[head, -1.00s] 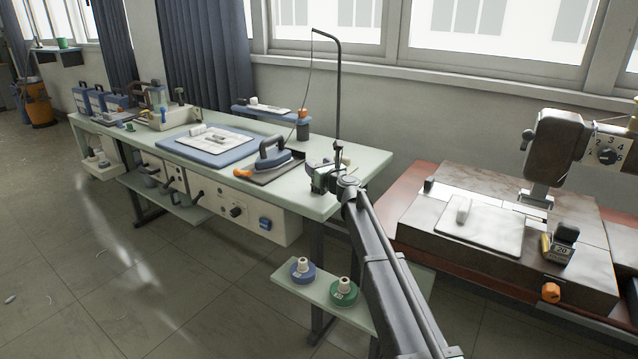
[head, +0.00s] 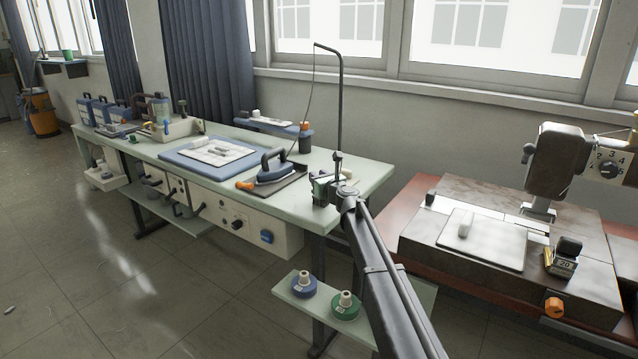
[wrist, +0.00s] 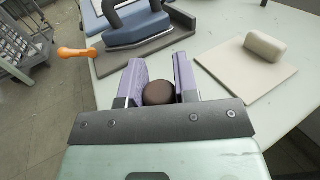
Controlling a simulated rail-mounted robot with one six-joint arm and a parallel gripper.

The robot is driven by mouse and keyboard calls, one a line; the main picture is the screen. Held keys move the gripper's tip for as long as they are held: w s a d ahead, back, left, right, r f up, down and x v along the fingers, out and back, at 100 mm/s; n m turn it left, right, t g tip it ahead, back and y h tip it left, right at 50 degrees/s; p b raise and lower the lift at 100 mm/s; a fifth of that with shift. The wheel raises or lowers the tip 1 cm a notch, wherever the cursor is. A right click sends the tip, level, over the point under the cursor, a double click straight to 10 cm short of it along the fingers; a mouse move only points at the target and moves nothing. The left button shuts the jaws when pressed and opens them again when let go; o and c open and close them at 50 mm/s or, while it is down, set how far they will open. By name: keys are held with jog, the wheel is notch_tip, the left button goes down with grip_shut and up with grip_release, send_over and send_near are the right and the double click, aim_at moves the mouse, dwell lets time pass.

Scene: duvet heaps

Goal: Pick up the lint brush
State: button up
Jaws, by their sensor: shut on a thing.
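My gripper (wrist: 160,62) is shut on a dark brown round-ended thing (wrist: 159,93), seen between its two purple fingers in the wrist view. Only its rounded end shows, so I cannot make out the whole shape or confirm that it is the lint brush. In the head view my gripper (head: 326,188) is at the right end of the pale green table (head: 372,180), too small there to show what it holds. No other thing in view is clearly a lint brush.
A blue iron (head: 274,168) on a dark pad and an orange-handled thing (head: 245,185) are left of my gripper. A pale block (wrist: 265,46) lies on a cream mat (wrist: 238,72) to the right in the wrist view. A thin dark pole (head: 340,110) rises close by.

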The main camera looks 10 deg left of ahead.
notch_tip(320, 180, up, 20)
jog(key=p, duration=1.9)
jog(key=shift+p, duration=0.3)
